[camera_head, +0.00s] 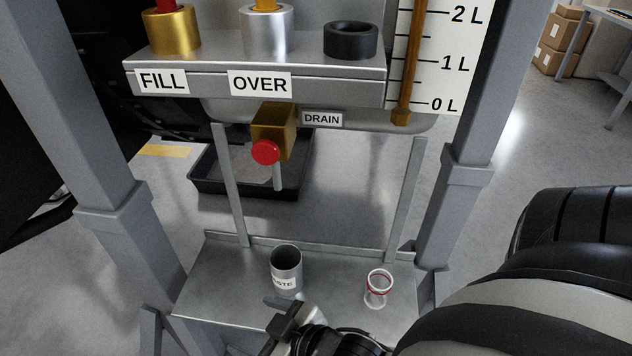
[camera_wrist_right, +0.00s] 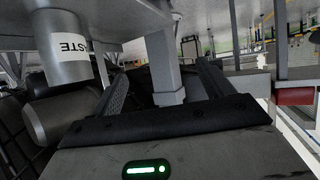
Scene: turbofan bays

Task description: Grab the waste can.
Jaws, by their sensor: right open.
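The waste can (camera_head: 286,262) is a grey open cylinder with a white label, of which the letters "STE" show. It stands upright on the low metal shelf (camera_head: 225,285). In the right wrist view the waste can (camera_wrist_right: 62,45) is at the upper left, outside the gap between the fingers. My right gripper (camera_head: 292,314) is just in front of the can in the head view, and its arm comes in from the lower right. In the right wrist view the right gripper (camera_wrist_right: 165,85) is open, with nothing held. My left gripper is not in view.
A clear cup with a red ring (camera_head: 378,288) stands right of the can on the same shelf. Above hangs a brass drain valve with a red knob (camera_head: 266,152). A black tray (camera_head: 205,178) lies on the floor behind. Grey posts (camera_head: 460,170) flank the shelf.

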